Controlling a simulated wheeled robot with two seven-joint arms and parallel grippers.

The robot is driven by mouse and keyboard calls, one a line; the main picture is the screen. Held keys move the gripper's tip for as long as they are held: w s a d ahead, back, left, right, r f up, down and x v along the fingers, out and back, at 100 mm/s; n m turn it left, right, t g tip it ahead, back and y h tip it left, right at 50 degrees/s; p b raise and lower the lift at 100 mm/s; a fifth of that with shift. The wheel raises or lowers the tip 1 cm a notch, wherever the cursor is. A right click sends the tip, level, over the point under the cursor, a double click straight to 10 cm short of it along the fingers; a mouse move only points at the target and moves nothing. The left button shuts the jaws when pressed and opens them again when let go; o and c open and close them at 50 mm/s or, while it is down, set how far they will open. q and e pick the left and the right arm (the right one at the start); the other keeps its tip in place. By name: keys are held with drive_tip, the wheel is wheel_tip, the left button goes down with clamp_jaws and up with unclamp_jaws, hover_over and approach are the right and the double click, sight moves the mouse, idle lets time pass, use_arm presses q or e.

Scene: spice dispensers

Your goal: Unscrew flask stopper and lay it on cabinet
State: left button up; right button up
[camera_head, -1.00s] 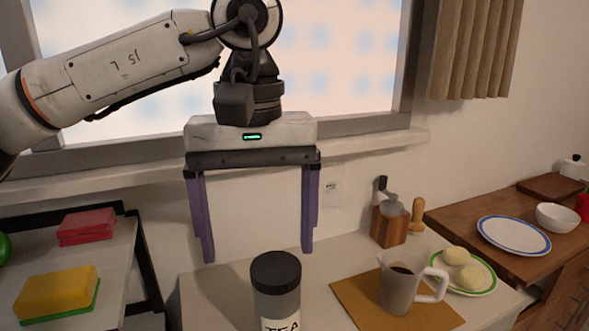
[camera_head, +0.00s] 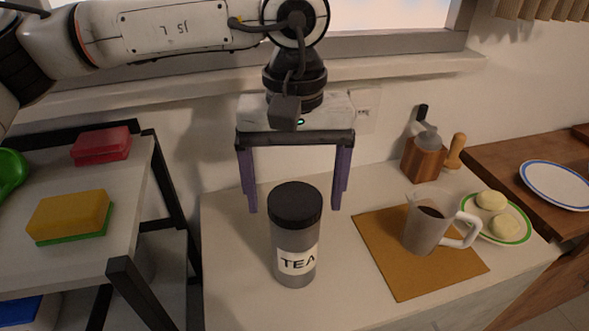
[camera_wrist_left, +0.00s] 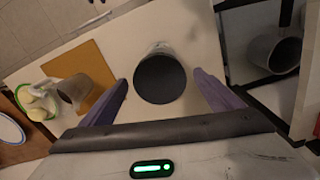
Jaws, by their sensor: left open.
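The flask (camera_head: 297,238) is a grey cylinder with a "TEA" label, upright on the white cabinet (camera_head: 235,290). Its black stopper (camera_head: 295,203) sits on top of it. My left gripper (camera_head: 294,210) is open and points down, with its purple fingers on either side of the stopper in the head view. In the left wrist view the round stopper (camera_wrist_left: 159,79) lies between and beyond the open fingertips (camera_wrist_left: 160,80), with gaps on both sides. No contact shows. My right gripper is not in view.
A mug (camera_head: 424,228) stands on a brown board (camera_head: 395,275) right of the flask. A plate of pale round food (camera_head: 497,218) and a wooden block (camera_head: 424,160) are farther right. A shelf with sponges (camera_head: 70,215) stands left. The cabinet top left of the board is mostly clear.

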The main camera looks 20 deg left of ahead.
use_arm(q)
drive_tip(key=shift+f, duration=0.2)
drive_tip(key=shift+c, duration=0.3)
drive_tip(key=c, duration=1.1)
drive_tip(key=shift+f+n+b, duration=0.1)
drive_tip(key=shift+n+b, duration=0.55)
drive_tip(key=shift+n, duration=0.35)
drive_tip(key=n+b, duration=0.1)
drive_tip(key=n, duration=0.3)
drive_tip(key=shift+n+b, duration=0.55)
drive_tip(key=shift+n, duration=0.65)
drive_tip(key=shift+r+n, duration=0.25)
drive_tip(key=shift+n, duration=0.15)
